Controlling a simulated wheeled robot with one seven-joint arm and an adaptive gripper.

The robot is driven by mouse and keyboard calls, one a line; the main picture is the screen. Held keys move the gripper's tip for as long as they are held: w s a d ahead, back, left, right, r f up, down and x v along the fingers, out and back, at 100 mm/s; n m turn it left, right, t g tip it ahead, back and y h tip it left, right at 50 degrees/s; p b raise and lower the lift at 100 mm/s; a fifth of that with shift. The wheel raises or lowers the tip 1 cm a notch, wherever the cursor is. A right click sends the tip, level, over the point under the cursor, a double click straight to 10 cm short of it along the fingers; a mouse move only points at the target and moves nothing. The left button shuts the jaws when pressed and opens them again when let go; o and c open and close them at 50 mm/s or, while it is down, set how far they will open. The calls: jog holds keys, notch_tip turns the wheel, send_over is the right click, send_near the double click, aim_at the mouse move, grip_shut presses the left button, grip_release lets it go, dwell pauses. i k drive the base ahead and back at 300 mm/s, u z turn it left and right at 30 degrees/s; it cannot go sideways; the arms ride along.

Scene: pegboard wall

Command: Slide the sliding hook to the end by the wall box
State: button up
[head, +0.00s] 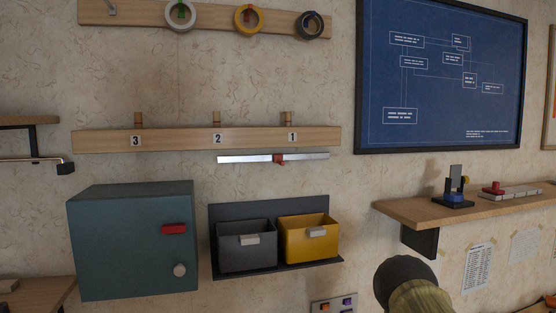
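The sliding hook is a small red piece (280,159) on a thin silver rail (240,159) fixed to the wall. It sits a little right of the rail's middle, apart from both ends. The wall box (120,245) is a teal box with a red handle and a round pale knob, mounted lower left of the rail. The rail's left end is the one nearer this box. My gripper is not in view, so its state does not show.
A wooden peg strip (180,140) numbered 3, 2, 1 runs just above the rail. A grey bin (247,257) and a yellow bin (309,251) hang below it. A wooden shelf (440,213) juts out at right. The wall directly around the rail's underside is clear.

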aim_at(277, 158)
jog(key=z, duration=3)
jog(key=k, duration=0.95)
jog(key=u, duration=2.3)
